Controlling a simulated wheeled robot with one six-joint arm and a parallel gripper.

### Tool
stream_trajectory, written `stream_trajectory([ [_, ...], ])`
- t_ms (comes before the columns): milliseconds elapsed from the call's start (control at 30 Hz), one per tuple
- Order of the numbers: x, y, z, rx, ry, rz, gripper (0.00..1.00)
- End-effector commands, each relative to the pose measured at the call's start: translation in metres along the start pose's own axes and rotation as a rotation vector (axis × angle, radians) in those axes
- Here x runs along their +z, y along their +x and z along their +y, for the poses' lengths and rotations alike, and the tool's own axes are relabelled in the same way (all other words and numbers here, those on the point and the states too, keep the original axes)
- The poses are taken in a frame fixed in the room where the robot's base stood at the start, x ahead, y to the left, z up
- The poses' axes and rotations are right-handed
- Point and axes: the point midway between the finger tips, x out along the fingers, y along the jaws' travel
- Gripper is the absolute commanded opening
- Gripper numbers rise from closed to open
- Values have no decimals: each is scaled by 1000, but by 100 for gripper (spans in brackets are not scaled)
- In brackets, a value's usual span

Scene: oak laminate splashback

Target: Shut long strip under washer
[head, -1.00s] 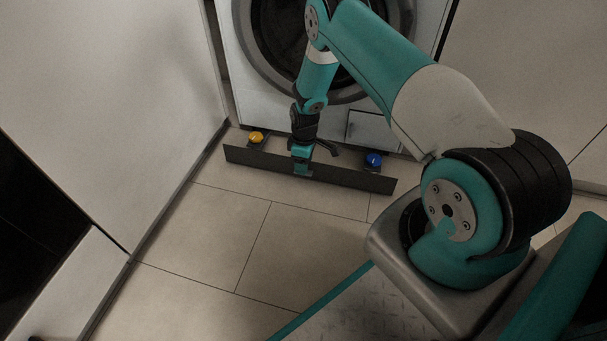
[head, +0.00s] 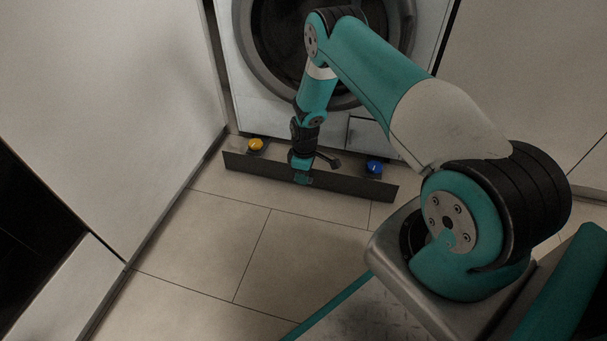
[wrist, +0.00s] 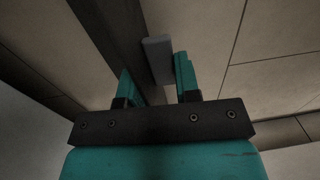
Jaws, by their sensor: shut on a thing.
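The long dark strip (head: 350,185) stands along the floor in front of the washer (head: 270,112). A gap shows between it and the washer's base. My gripper (head: 302,174) is at the strip, left of its middle. In the wrist view, the two teal fingers of my gripper (wrist: 157,80) are shut on a small grey block (wrist: 157,60) at the side of the dark strip (wrist: 110,35). The block looks like a grip on the strip, but its join is partly hidden by the fingers.
A yellow knob (head: 256,145) and a blue knob (head: 375,167) sit in the gap behind the strip. A white cabinet side (head: 120,110) rises close to the strip's left end. The tiled floor (head: 205,240) before the strip is clear.

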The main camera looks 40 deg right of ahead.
Motion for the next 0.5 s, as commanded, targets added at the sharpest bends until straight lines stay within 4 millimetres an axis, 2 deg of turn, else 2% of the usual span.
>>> stream_trajectory([
  [500,3,-9,2,-5,0,-5,0],
])
